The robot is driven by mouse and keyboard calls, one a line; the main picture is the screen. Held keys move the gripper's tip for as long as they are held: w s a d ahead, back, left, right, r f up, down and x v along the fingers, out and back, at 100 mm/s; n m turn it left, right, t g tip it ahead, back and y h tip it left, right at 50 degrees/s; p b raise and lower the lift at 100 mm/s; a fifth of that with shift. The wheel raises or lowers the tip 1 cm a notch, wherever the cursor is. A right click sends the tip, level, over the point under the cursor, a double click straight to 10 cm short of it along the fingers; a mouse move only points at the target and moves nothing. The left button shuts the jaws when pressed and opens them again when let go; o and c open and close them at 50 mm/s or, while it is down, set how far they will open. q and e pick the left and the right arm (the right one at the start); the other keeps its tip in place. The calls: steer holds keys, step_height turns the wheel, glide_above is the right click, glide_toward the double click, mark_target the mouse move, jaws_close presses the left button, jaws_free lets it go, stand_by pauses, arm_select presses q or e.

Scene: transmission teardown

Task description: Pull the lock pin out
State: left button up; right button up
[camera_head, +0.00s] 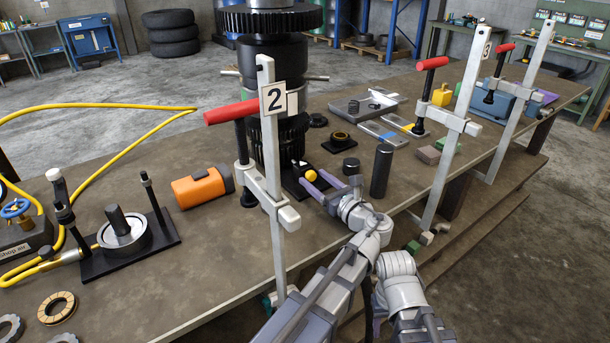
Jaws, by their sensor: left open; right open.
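The lock pin shows as a yellow round knob (311,176) low beside the dark transmission (272,85), on a black base plate (297,191). The pin's shaft is not clearly visible. My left gripper (308,179) is open. Its two purple-grey fingers lie on either side of the yellow knob in the picture, close to it. I cannot tell whether they touch it. My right gripper is not in view.
Clamp stand 2 (269,140) with a red handle stands left of my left arm, and clamp stand 3 (456,122) to its right. A black cylinder (382,171) and a short dark cylinder (351,166) stand just right of the gripper. An orange cylinder (198,188) lies at left.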

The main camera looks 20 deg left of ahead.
arm_select(q)
steer(key=shift+w+a, duration=0.1)
steer(key=shift+w, duration=0.05)
jaws_close()
stand_by(0.4)
stand_by(1.0)
